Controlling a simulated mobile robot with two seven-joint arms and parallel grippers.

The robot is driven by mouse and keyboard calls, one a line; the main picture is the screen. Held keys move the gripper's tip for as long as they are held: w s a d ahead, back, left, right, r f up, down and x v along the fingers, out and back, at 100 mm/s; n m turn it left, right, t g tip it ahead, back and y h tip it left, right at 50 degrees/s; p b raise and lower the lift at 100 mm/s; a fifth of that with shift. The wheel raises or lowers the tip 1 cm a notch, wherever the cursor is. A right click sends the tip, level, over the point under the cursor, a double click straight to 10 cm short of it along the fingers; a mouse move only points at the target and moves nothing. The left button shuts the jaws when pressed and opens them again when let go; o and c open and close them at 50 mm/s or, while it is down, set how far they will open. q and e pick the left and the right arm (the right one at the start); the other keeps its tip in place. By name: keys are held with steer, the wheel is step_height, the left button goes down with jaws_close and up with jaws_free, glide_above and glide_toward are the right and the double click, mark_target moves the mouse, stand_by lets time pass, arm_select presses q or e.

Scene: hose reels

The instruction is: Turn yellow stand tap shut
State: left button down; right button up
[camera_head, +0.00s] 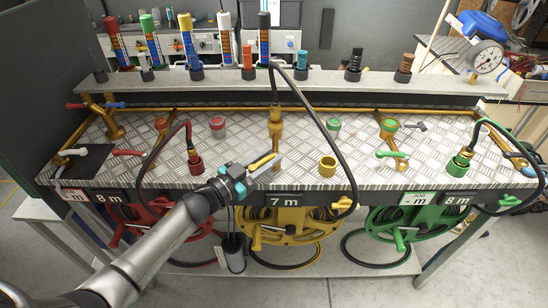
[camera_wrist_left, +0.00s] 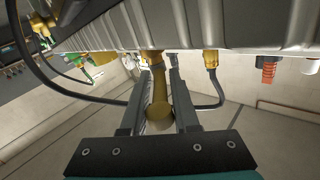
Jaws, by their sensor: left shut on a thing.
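The yellow stand tap (camera_head: 275,125) rises from the middle of the checker-plate bench top. My left gripper (camera_head: 264,163) reaches in from the front left. It is shut on the yellow tap handle, whose yellow strip shows along the jaws. In the left wrist view the brass-yellow tap handle (camera_wrist_left: 158,112) lies between the two grey fingers (camera_wrist_left: 160,95). The contact itself is partly hidden by the fingers. My right gripper is in neither view.
A black hose (camera_head: 325,135) arches just right of the tap. A yellow socket (camera_head: 327,166) stands to its right. Red taps are at the left, green taps at the right. A yellow reel (camera_head: 290,222) hangs below the front edge.

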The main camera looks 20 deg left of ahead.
arm_select(q)
steer(key=shift+w+a+r, duration=0.1)
steer(key=shift+r, duration=0.05)
steer(key=c, duration=1)
jaws_free()
steer(key=shift+o, duration=0.8)
steer(key=p+v, duration=0.1)
steer(key=v, duration=1.4)
steer(key=shift+a, duration=0.1)
